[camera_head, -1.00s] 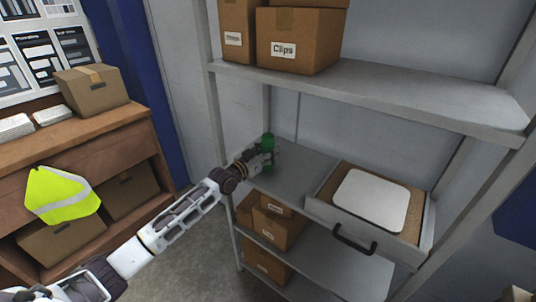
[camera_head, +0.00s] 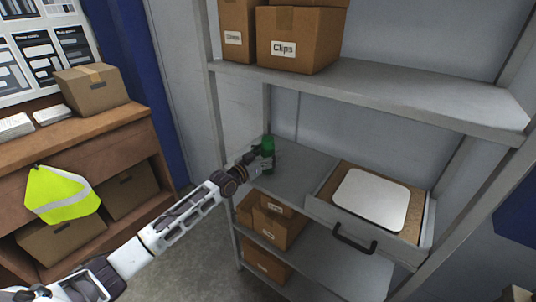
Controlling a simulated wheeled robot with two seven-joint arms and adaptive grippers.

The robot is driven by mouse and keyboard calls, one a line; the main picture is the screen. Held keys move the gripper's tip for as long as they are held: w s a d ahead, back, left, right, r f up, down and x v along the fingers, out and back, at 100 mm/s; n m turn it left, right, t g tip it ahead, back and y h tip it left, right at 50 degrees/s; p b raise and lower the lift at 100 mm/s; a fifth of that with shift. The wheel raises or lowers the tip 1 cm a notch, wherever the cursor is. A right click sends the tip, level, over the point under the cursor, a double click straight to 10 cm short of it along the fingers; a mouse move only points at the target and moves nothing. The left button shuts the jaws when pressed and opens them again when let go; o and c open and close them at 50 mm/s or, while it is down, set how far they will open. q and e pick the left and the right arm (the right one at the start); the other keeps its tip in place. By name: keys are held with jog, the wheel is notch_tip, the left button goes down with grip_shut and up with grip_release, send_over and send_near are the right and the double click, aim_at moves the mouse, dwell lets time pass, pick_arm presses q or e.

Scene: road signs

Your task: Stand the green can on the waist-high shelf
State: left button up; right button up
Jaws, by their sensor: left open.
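The green can (camera_head: 267,146) stands upright on the left part of the waist-high shelf (camera_head: 290,180). My left gripper (camera_head: 262,160) is at the can, its fingers open around or beside the can's lower part. The gripper hides some of the can, and I cannot tell whether a finger touches it. My right gripper is not in view.
An open drawer or tray (camera_head: 320,205) with a white panel (camera_head: 370,200) takes up the right of the shelf. Boxes stand on the shelf above, including one marked Clips (camera_head: 297,45), and on the shelf below (camera_head: 280,228). A wooden desk (camera_head: 130,135) is at the left.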

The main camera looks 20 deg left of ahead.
pick_arm(q)
jog(key=shift+r, duration=0.1)
jog(key=v, duration=1.2)
jog(key=shift+b, duration=0.3)
dwell(0.6)
jog(key=shift+r, duration=0.1)
dwell(0.6)
